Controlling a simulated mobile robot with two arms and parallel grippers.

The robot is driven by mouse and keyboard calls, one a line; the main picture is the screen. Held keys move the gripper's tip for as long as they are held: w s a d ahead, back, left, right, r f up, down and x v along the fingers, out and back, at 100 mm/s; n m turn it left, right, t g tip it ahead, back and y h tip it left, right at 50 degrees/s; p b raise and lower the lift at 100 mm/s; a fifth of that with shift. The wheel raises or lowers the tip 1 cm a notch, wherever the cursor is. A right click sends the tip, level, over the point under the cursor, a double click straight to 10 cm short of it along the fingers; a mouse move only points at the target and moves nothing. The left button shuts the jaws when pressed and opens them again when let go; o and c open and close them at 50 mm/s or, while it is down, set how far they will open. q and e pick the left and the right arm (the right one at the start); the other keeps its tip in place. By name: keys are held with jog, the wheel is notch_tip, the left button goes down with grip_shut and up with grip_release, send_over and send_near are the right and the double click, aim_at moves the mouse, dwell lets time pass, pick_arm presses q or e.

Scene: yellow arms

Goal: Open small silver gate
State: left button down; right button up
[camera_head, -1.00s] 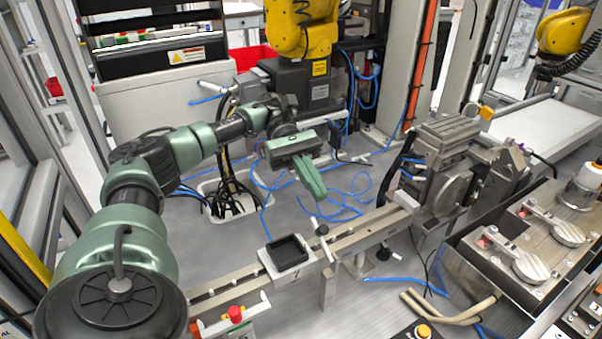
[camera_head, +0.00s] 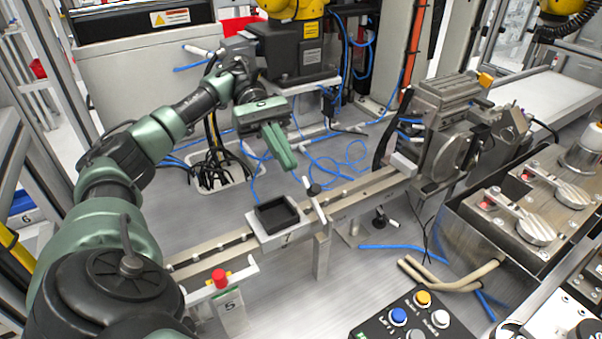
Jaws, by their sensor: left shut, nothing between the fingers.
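My right gripper is not in view.
The rail (camera_head: 355,199) runs diagonally, carrying the black tray (camera_head: 277,215). A silver clamping machine (camera_head: 450,130) stands at its right end. A red button post (camera_head: 219,279), a button box (camera_head: 408,325) and loose blue hoses (camera_head: 330,165) are nearby.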

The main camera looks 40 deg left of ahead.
pick_arm(q)
jog(key=x, duration=0.6)
jog(key=shift+d, duration=0.2)
jog(key=shift+s+f, duration=0.1)
dwell(0.4)
jog(key=shift+d+r+t+y+b, duration=0.1)
jog(key=shift+r+t+y+b, duration=0.2)
jog(key=shift+y, duration=0.3)
jog(key=shift+r+y, duration=0.15)
jog(key=shift+y, duration=0.55)
